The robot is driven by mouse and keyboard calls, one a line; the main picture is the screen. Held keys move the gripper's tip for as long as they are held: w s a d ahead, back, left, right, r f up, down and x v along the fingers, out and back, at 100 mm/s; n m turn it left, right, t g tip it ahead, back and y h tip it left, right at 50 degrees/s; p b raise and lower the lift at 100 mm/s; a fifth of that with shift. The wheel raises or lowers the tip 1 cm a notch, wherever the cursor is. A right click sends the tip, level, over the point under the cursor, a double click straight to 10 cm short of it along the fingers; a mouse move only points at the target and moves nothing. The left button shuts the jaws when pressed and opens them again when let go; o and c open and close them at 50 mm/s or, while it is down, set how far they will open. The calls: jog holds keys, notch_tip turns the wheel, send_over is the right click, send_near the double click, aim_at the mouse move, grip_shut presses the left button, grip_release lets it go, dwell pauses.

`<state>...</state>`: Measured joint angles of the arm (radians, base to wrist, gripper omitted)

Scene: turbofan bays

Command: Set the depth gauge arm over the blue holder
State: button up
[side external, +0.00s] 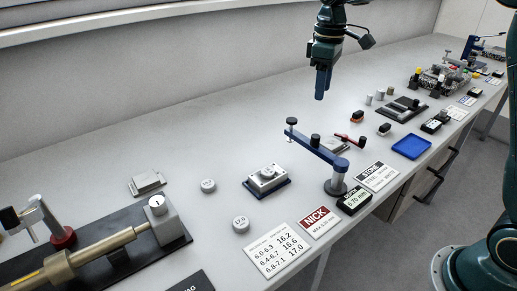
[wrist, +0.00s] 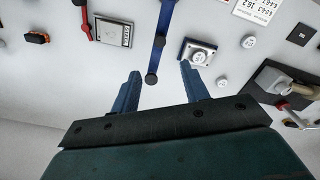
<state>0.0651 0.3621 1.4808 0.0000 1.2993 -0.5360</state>
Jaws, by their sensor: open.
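My gripper (side external: 320,96) hangs above the table behind the arm, open and empty. In the wrist view, the arm (wrist: 165,25) ends between my gripper's fingers (wrist: 160,72), and the holder (wrist: 197,52) is by the right fingertip.
A digital depth display (side external: 354,199), a NICK card (side external: 318,220) and a STONE card (side external: 376,177) lie near the front edge. A blue tray (side external: 411,147) is to the right. A red-handled tool (side external: 348,140) is right of the arm. Two round discs (side external: 240,224) are left of the holder.

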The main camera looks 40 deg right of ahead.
aim_at(316, 136)
notch_tip(316, 136, down, 14)
jog(key=shift+r, duration=0.1)
dwell(0.8)
jog(key=shift+c, duration=0.3)
grip_shut()
